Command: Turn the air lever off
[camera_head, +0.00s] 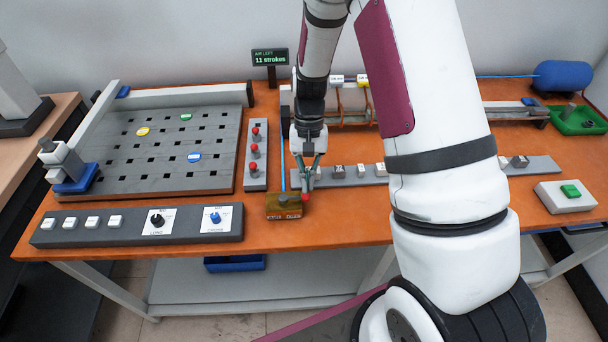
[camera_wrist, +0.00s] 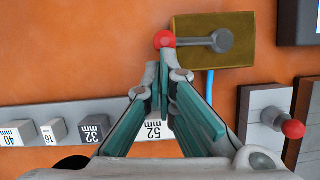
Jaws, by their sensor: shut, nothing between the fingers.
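The air lever is a grey arm (camera_wrist: 195,41) with a red knob (camera_wrist: 164,39), on a brass-coloured block (camera_head: 284,206). In the wrist view the arm runs sideways from its round pivot (camera_wrist: 222,40) to the knob at the block's edge. In the head view the red knob (camera_head: 305,197) is at the block's right end. My gripper (camera_head: 309,184) is shut and empty, pointing down close beside the knob. In the wrist view the fingertips (camera_wrist: 161,66) are just below the knob; I cannot tell whether they touch it.
A blue air line (camera_wrist: 210,86) runs from the block. A grey strip with red-knobbed levers (camera_head: 255,155) stands to the left. A row of labelled size blocks (camera_wrist: 90,131) lies close to my fingers. A display (camera_head: 270,57) reads "AIR LEFT 11 strokes".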

